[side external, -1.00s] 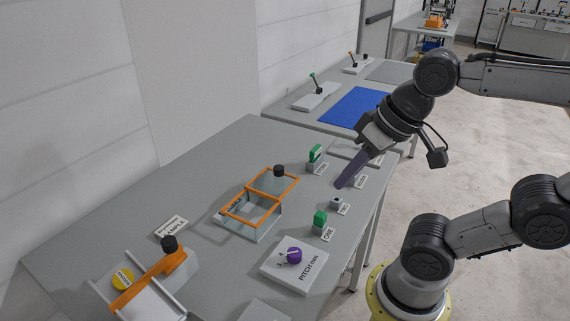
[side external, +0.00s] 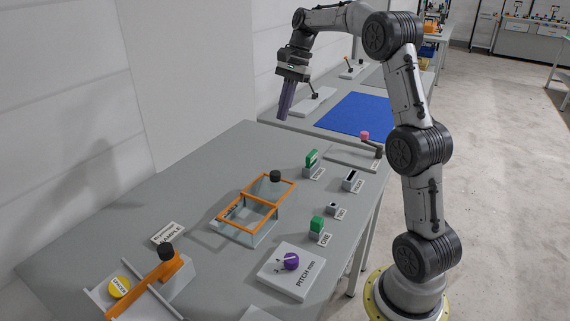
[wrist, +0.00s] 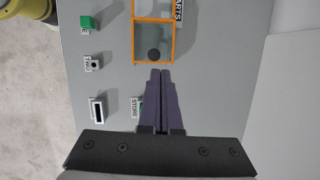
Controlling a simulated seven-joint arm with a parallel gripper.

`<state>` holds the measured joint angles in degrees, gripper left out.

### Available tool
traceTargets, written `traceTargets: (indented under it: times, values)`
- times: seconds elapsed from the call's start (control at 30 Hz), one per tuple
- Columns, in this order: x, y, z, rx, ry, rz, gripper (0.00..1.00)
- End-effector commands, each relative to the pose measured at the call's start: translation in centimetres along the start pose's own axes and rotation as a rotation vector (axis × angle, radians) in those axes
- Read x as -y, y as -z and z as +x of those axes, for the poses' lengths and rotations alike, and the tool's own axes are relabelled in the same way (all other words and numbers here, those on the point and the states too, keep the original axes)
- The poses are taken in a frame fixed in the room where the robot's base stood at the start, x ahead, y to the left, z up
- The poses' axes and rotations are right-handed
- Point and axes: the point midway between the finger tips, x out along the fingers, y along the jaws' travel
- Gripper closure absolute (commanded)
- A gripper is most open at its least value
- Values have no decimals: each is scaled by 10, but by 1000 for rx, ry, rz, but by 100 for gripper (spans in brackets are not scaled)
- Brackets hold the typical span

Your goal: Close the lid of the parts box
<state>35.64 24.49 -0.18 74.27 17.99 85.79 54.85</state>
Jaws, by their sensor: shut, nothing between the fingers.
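The parts box (side external: 246,235) is a low clear-walled box on the grey table, labelled PARTS. An orange frame of two panes lies level at its top. The lid (side external: 271,189) seems to be the far pane, with a black knob (side external: 275,176) near its far corner; the near pane seems to lie over the box. My gripper (side external: 285,118) points down, shut and empty, high above the table's far end, apart from the box. How far the lid covers the box is unclear.
Green-topped blocks (side external: 317,224) and small labelled fixtures line the table's right side. A purple dial on a white plate (side external: 303,273) and an orange-armed fixture (side external: 146,285) stand nearer. A blue mat (side external: 352,112) lies on the table behind.

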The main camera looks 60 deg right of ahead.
Motion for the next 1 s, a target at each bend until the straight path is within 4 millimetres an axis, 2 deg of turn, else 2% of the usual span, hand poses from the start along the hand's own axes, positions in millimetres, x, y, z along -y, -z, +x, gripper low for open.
traceTargets:
  times: [0.03,0.1,0.2,0.3,0.47,0.57,0.9,0.97,1.0]
  values:
    - [1,28,11,17,-10,46,100]
    - [-1,56,24,34,-19,94,100]
    - [-10,85,41,57,-41,150,100]
    - [-19,100,50,72,-53,186,100]
    - [-22,102,59,72,-51,193,100]
    - [-22,100,73,73,-53,192,100]
    - [-26,95,140,73,-55,191,100]
    - [-26,94,150,72,-53,190,100]
    - [-24,86,151,70,-50,187,100]
